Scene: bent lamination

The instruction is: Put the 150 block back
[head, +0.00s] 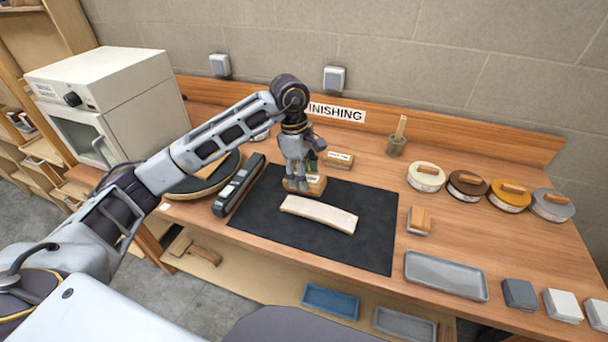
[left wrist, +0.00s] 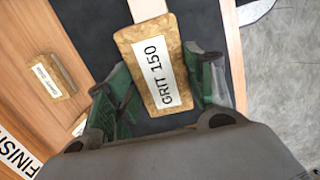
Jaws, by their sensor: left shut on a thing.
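The 150 block (head: 317,186) is a tan cork-coloured block with a white label. In the left wrist view the block (left wrist: 150,55) reads "GRIT 150" and sits between the green finger pads. My left gripper (head: 303,178) is shut on it, over the back part of the black mat (head: 350,250). I cannot tell whether the block touches the mat. A similar labelled block (head: 339,160) lies on the bench behind the mat; it also shows in the left wrist view (left wrist: 52,78). My right gripper is not in view.
A pale curved wood strip (head: 320,214) lies on the mat in front of the held block. A dark long tool (head: 239,185) lies left of the mat. Several round tins line the back right, near a grey tray (head: 446,276). A white cabinet (head: 105,95) stands left.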

